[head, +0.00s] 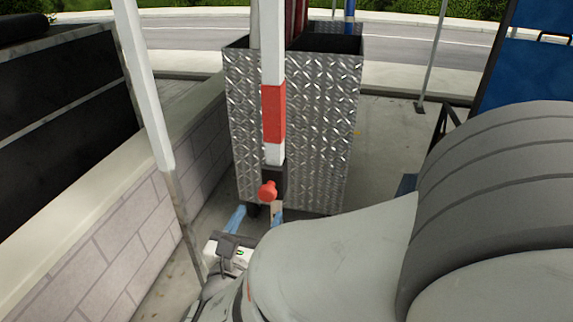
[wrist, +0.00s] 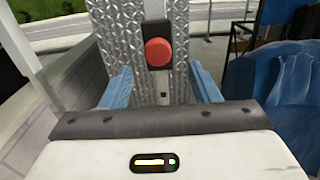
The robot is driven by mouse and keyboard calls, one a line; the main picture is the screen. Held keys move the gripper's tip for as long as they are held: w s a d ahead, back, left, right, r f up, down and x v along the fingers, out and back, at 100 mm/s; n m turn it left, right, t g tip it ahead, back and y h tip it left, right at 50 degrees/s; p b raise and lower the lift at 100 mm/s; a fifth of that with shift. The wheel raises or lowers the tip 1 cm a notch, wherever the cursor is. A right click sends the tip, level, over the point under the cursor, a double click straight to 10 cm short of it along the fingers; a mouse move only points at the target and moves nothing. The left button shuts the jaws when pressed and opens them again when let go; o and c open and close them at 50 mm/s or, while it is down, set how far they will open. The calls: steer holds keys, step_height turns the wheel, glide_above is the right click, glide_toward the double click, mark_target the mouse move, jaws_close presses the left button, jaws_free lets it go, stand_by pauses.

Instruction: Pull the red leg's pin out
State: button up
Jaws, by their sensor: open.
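The red leg is a white upright post with a red band (head: 273,112), in front of a metal box in the head view. Its pin shows as a round red knob (head: 268,190) on a dark collar (head: 273,174) low on the leg. In the wrist view the knob (wrist: 158,53) faces me, near the top centre. My gripper (head: 257,213) is open, with its two blue fingers just below the knob in the head view. In the wrist view the fingers (wrist: 160,72) stand wide to the left and right of the knob, not touching it. The pin's shaft is hidden.
The diamond-plate metal box (head: 318,130) stands behind the leg, with poles in its open top. Another white post (head: 145,85) and a low block wall (head: 105,225) stand at left. Blue things (head: 525,75) stand at right. Paved floor (head: 395,130) is clear right of the box.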

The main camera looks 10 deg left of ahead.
mark_target(266, 197)
steer(key=w, duration=0.7)
steer(key=shift+w+d, duration=0.15)
steer(key=shift+w, duration=0.2)
steer(key=shift+c, duration=0.3)
jaws_close()
